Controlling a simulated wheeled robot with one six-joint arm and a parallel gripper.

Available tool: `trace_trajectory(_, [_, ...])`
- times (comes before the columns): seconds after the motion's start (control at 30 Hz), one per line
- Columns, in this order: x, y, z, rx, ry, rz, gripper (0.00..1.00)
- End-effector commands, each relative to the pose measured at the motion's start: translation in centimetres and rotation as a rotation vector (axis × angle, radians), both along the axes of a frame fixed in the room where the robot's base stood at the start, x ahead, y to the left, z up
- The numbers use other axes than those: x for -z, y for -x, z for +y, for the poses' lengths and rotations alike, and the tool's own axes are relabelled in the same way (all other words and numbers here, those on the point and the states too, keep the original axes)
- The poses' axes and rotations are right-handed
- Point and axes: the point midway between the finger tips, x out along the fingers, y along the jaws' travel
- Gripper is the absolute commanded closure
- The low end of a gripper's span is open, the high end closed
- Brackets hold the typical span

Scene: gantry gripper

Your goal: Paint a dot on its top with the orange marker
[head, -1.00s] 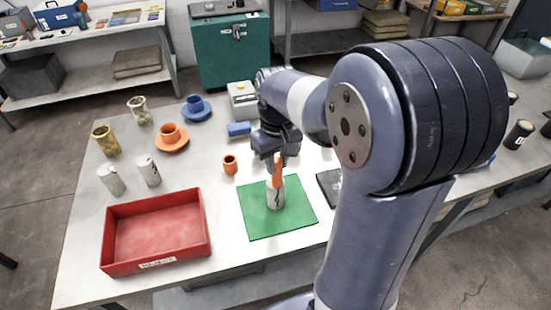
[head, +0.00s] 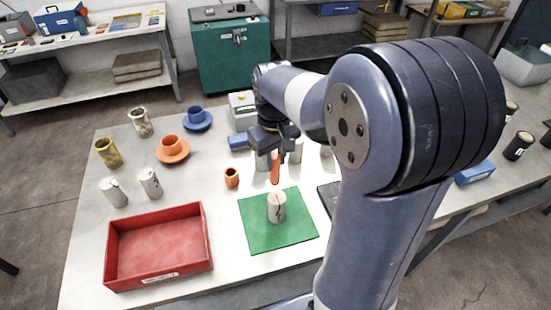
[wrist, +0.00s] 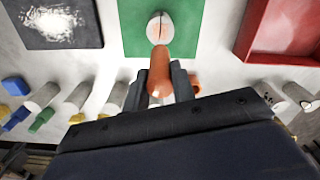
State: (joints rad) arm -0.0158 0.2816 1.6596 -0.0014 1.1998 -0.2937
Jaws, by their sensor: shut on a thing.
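A white cylinder (head: 277,211) with a dark crack-like mark on its side stands upright on the green mat (head: 255,230). It also shows in the wrist view (wrist: 153,25), partly behind the marker. My gripper (head: 275,154) is shut on the orange marker (head: 275,172), which points down. The marker also shows in the wrist view (wrist: 160,72) between the fingers (wrist: 160,88). Its tip is above the cylinder, and a small gap shows in the head view. A small orange-red patch seems to show on the cylinder's top; it is too small to be sure.
A red tray (head: 205,240) lies left of the mat. A small orange cup (head: 232,178) stands behind the mat. Two white cylinders (head: 150,183) stand behind the tray. A dark pad (wrist: 62,42) lies beside the mat. Several grey cylinders stand behind, near my gripper.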

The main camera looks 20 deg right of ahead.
Motion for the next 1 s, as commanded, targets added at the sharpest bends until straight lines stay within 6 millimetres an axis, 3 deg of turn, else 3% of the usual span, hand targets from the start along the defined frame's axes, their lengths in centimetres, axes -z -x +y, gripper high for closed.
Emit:
trace_trajectory(0.1, [-1.6, 0.0, 0.1, 0.000, 0.000, 0.000, 0.98])
trace_trajectory(0.43, [-3.8, 0.3, 0.2, 0.002, 0.000, -0.002, 0.98])
trace_trajectory(1.0, [-4.1, 0.4, 0.2, 0.002, 0.000, -0.001, 0.98])
